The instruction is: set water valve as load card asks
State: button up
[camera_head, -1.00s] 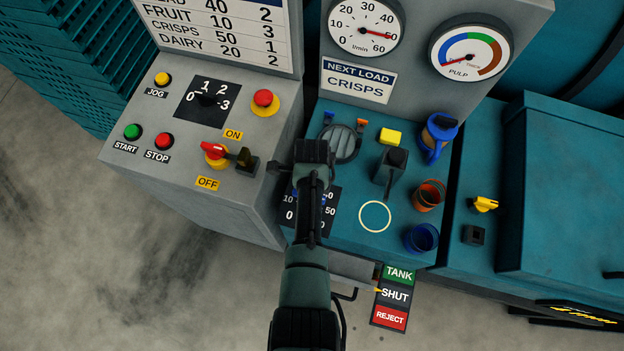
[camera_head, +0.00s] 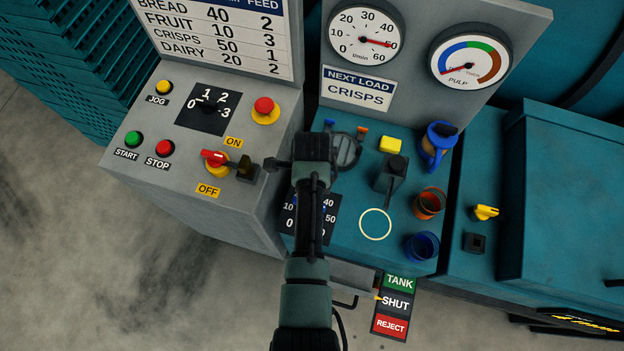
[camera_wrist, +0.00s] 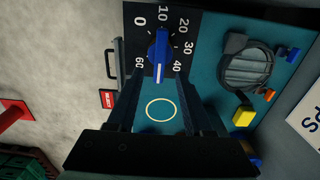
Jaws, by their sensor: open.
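The water valve is a blue knob (camera_wrist: 158,45) on a black dial plate (camera_wrist: 130,45) in the wrist view. Its white line points downward between 40 and 60, where the 50 mark is hidden. In the head view my arm covers most of the dial plate (camera_head: 288,225). My gripper (camera_wrist: 158,80) is open and empty, its fingers spread either side of the knob's lower end; contact cannot be told. The load card (camera_head: 358,89) reads CRISPS. The chart (camera_head: 215,32) lists 50 and 1 for crisps. The l/min gauge (camera_head: 365,35) needle points near 50.
A lever (camera_head: 392,172), a yellow block (camera_head: 391,145), a blue jug (camera_head: 437,145) and two cups (camera_head: 428,204) stand right of my arm. The grey panel at left carries buttons and a red-handled switch (camera_head: 213,156). A TANK/SHUT/REJECT plate (camera_head: 396,305) hangs below.

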notch_tip(320, 180, up, 8)
jog(key=b, duration=0.1)
dwell(0.7)
jog(key=w+r+n+t+b, duration=0.3)
jog(key=w+r+n+t, duration=0.3)
jog(key=w+r, duration=0.45)
jog(key=w+r+n+t+b, duration=0.1)
jog(key=w+r+n+t, duration=0.2)
jog(key=r, duration=0.6)
jog(key=w+r+n+t+b, duration=0.1)
jog(key=w+r+n+t, duration=0.15)
jog(key=r+t, duration=0.45)
jog(key=s+r+n+t+b, duration=0.1)
jog(key=s+r+n+t, duration=0.15)
jog(key=r, duration=0.75)
jog(key=s+r+n+t+b, duration=0.1)
jog(key=s+r+n+t, duration=0.15)
jog(key=r, duration=0.75)
jog(key=s+r+n+t+b, duration=0.1)
jog(key=s+r+n+t, duration=0.4)
jog(key=s+r, duration=0.6)
jog(key=shift+s+a+r+t+b, duration=0.25)
jog(key=shift+s+a+t+b, duration=0.15)
jog(key=shift+s+t, duration=0.4)
